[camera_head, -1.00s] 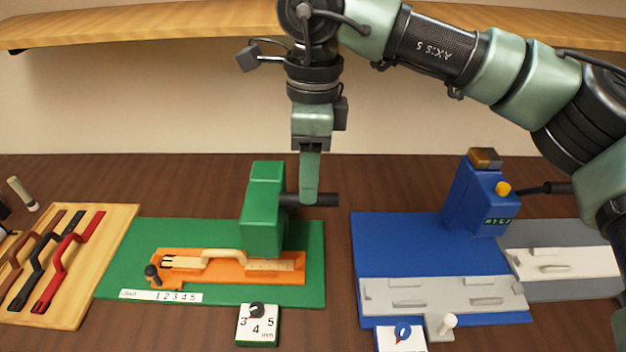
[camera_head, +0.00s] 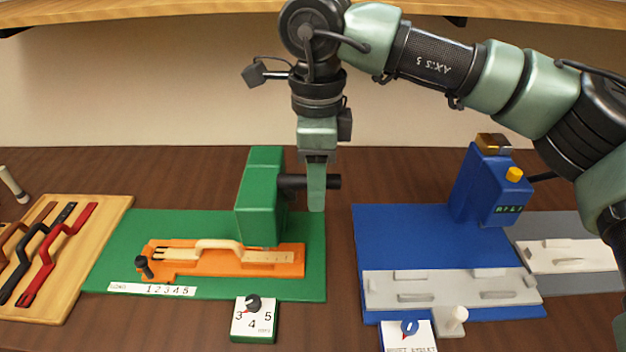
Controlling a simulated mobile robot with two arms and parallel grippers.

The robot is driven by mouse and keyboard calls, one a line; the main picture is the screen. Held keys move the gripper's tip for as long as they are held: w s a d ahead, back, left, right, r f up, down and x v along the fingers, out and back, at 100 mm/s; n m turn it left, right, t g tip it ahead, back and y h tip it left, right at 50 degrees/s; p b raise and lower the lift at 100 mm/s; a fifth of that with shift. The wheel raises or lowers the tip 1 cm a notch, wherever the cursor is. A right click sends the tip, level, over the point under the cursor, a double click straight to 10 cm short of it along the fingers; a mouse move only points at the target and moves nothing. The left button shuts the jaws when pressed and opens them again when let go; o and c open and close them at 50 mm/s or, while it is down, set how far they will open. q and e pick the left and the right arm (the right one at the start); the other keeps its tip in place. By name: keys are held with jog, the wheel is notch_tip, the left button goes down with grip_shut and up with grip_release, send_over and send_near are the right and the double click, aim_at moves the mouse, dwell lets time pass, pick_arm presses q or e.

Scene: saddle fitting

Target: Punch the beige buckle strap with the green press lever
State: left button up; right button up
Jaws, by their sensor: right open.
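The beige buckle strap (camera_head: 220,245) lies in the orange holder (camera_head: 205,268) on the green press base (camera_head: 307,280). Its right part runs close to the foot of the green press head (camera_head: 258,200). The press's dark lever (camera_head: 293,182) sticks out to the right of the head. My right gripper (camera_head: 316,205) points down at the lever, is open, and its fingers overlap the lever in the picture. The lever's end shows to their right. Only one finger shows clearly, so I cannot tell whether they touch the lever. My left gripper is out of view.
A wooden tray (camera_head: 62,290) with brown, black and red straps is at left. A white dial card (camera_head: 252,318) stands in front of the green press. A blue press (camera_head: 487,190) with a grey holder (camera_head: 450,289) is at right. A wooden shelf (camera_head: 180,14) runs above.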

jog(key=c, duration=0.9)
jog(key=shift+s+f+b, duration=0.45)
jog(key=shift+f+b, duration=0.1)
jog(key=shift+b, duration=0.15)
jog(key=shift+s+f, duration=0.15)
jog(key=shift+s, duration=0.2)
jog(key=shift+b, duration=0.3)
